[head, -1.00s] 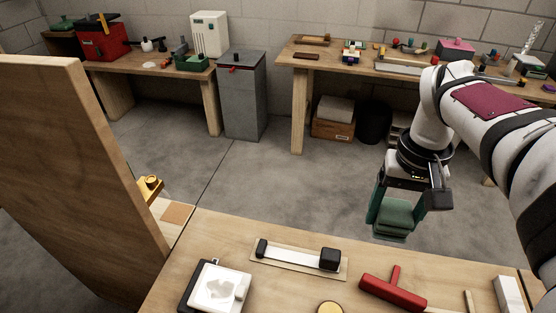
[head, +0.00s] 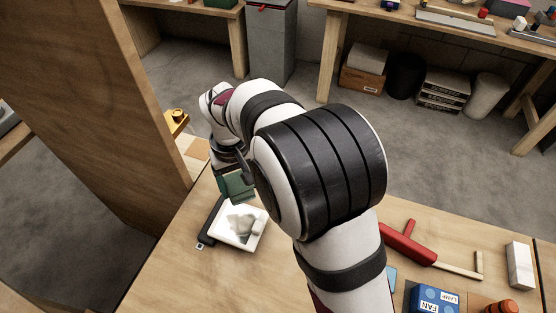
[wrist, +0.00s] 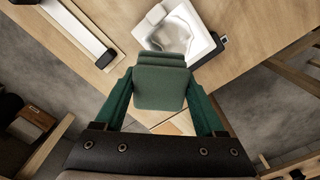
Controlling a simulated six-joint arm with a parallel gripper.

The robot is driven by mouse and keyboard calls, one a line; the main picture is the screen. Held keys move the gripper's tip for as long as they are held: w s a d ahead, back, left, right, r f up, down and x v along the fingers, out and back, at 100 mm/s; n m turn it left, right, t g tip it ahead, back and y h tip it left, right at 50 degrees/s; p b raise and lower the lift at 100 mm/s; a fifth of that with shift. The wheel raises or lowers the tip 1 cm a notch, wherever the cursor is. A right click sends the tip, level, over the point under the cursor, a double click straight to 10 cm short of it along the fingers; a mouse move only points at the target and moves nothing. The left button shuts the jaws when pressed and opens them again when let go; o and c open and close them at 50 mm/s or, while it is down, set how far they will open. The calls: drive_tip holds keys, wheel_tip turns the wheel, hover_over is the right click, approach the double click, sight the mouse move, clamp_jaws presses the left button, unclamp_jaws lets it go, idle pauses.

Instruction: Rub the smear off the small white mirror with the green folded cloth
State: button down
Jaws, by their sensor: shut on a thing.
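The small white mirror (head: 228,231) lies on the wooden workbench, with a grey smear (head: 242,222) on its face. In the wrist view, the mirror (wrist: 207,43) is at the top centre and the smear (wrist: 176,36) shows there as a pale patch. My gripper (wrist: 160,80) is shut on the green folded cloth (wrist: 160,92), which sits between its two green fingers. In the head view, the cloth (head: 238,186) is at the mirror's far edge. I cannot tell whether it touches the mirror. My arm hides part of the bench and most of the gripper there.
A red tool (head: 408,244), a white block (head: 519,265) and a blue box (head: 434,299) are on the bench's right. A black-and-white strip (wrist: 75,24) lies beside the mirror in the wrist view. A tall wooden panel (head: 100,90) stands at left.

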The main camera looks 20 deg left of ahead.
sight(244, 209)
drive_tip(key=shift+f, duration=3.45)
drive_tip(key=shift+s+a+f, duration=0.1)
drive_tip(key=shift+s+f, duration=0.45)
drive_tip(key=shift+s, duration=3.25)
drive_tip(key=shift+w, duration=3.8)
drive_tip(key=shift+s, duration=3.8)
drive_tip(key=shift+w, duration=3.85)
drive_tip(key=shift+s+r, duration=0.1)
drive_tip(key=shift+r, duration=3.95)
